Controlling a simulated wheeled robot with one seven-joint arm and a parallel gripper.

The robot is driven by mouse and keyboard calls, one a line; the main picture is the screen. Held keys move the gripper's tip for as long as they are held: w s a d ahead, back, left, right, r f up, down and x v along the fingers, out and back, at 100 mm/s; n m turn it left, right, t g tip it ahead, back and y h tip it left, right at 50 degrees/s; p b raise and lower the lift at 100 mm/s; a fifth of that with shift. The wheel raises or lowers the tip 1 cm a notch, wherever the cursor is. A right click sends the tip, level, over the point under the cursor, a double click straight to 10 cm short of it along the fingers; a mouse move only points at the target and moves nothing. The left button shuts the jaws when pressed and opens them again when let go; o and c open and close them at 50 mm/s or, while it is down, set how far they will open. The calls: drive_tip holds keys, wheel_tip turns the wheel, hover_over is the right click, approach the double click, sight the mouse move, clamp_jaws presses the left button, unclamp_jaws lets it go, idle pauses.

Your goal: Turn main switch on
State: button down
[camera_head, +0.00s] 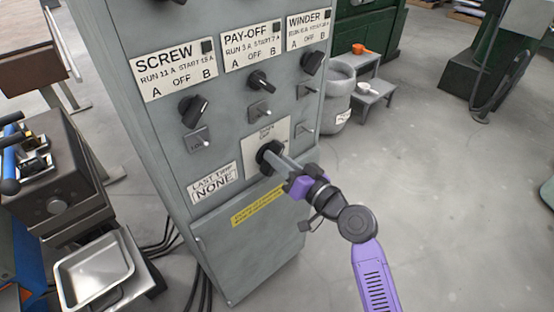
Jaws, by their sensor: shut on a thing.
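A grey control cabinet (215,235) stands in the middle, with its labelled front facing me. The main switch (269,153) is a black rotary knob low on the panel, on a pale plate (283,130) with small print that I cannot read fully. My gripper (280,163) reaches in from the lower right and is shut on this knob. The gripper hides part of the knob, so I cannot tell which position it points to.
Above are knobs for SCREW (193,110), PAY-OFF (262,80) and WINDER (312,62), with small toggles below. A "LAST TRIP NONE" label (213,184) is at left. A machine (55,175) and metal tray (94,270) stand at left.

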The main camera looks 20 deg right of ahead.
drive_tip(key=m, duration=0.4)
drive_tip(key=m+p, duration=0.1)
drive_tip(key=m, duration=0.2)
drive_tip(key=f+m+p, duration=0.1)
drive_tip(key=m, duration=0.3)
drive_tip(key=shift+d+m, duration=0.3)
idle(0.4)
drive_tip(key=c, duration=1.3)
unclamp_jaws()
drive_tip(key=v, duration=0.7)
drive_tip(key=shift+s+d+r+b, duration=0.1)
drive_tip(key=shift+s+b, duration=0.2)
